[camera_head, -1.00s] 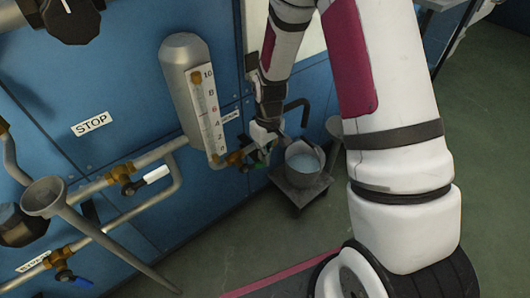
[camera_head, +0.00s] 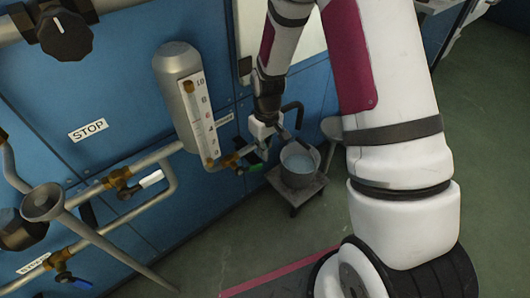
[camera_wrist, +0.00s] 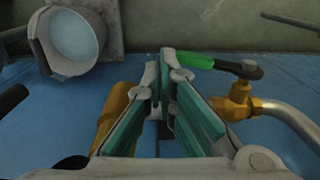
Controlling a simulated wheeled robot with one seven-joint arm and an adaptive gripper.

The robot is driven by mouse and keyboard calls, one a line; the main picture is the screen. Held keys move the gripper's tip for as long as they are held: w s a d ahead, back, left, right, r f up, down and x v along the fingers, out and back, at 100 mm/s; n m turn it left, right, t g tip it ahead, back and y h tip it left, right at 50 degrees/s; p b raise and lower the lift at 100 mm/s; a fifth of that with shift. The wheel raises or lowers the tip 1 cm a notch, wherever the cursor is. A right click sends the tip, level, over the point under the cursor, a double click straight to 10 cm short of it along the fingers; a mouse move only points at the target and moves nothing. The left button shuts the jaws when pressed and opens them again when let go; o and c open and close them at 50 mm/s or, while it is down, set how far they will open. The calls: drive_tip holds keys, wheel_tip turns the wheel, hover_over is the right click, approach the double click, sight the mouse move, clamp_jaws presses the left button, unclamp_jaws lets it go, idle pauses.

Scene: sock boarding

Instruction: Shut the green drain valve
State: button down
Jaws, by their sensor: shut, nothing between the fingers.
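The green drain valve has a green-sleeved lever (camera_head: 254,168) and a brass body (camera_head: 231,161), low on the blue panel beside the sight gauge. In the wrist view the green lever (camera_wrist: 197,60) extends left from a black pivot above the brass body (camera_wrist: 238,100). My gripper (camera_head: 262,152) is shut and empty, just above the lever in the head view. In the wrist view its fingertips (camera_wrist: 164,62) are at the free left end of the lever. I cannot tell whether they touch it.
A bucket of pale liquid (camera_head: 300,168) stands on a low stand (camera_head: 296,192) right of the valve; it also shows in the wrist view (camera_wrist: 82,64). The gauge cylinder (camera_head: 182,62) rises to the left. A white-handled valve (camera_head: 150,179) and funnel (camera_head: 43,204) are farther left.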

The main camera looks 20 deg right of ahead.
drive_tip(key=w+d+r+p, duration=0.1)
drive_tip(key=d+r+p, duration=0.2)
drive_tip(key=r, duration=0.6)
drive_tip(key=shift+w+d+r, duration=0.15)
drive_tip(key=shift+w+d, duration=0.15)
drive_tip(key=shift+d, duration=0.75)
